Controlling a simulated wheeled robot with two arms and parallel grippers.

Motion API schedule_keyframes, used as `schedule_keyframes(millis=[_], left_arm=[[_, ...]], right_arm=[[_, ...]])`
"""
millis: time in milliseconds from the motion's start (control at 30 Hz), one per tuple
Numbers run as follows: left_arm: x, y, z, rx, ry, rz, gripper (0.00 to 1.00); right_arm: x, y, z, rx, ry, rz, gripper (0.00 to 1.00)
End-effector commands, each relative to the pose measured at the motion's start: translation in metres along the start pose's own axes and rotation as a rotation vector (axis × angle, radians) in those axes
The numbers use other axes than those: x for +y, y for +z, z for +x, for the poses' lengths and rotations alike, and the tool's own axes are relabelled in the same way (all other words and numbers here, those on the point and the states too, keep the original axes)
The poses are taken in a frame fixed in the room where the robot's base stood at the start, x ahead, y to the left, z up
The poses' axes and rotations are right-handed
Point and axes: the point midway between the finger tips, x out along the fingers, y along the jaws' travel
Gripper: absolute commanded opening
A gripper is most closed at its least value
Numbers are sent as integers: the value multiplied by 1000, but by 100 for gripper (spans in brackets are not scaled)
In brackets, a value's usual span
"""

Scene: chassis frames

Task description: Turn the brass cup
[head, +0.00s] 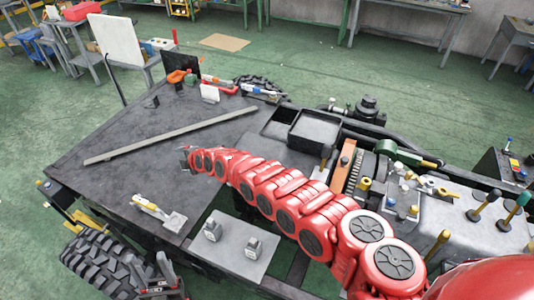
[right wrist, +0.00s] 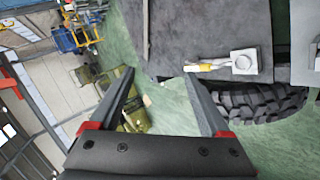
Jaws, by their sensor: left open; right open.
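I cannot single out a brass cup with certainty. In the head view several small brass-yellow pieces stand on the machinery at the right, among them a short round one (head: 364,186) beside an orange block. My right gripper (head: 186,156) is a small dark shape at the tip of the red arm, above the dark deck. In the right wrist view the right gripper (right wrist: 158,73) is open, with nothing between its fingers. My left gripper (head: 151,272) is open at the lower left, beside the tyre and away from the brass-yellow pieces.
The dark deck (head: 112,135) carries a long grey bar (head: 170,137) and a yellow-handled tool (head: 148,206). A tyre (head: 92,266) stands below its near edge. Two small metal blocks sit on a grey plate (head: 238,262). A black tray (head: 315,130) lies behind the red arm.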

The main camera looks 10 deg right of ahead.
Motion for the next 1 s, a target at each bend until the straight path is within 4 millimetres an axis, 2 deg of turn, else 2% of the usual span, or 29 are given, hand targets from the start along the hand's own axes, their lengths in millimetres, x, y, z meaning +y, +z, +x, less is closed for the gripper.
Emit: schedule_keyframes(millis=[167,367,667,1000], left_arm=[[0,0,0,0,0,0,50],[0,0,0,0,0,0,50],[0,0,0,0,0,0,50],[0,0,-1,0,0,0,50]], right_arm=[[24,27,4,-37,203,215,81],[42,68,-8,-74,429,426,81],[43,122,-43,-102,708,644,81],[28,169,-100,-97,996,789,81]])
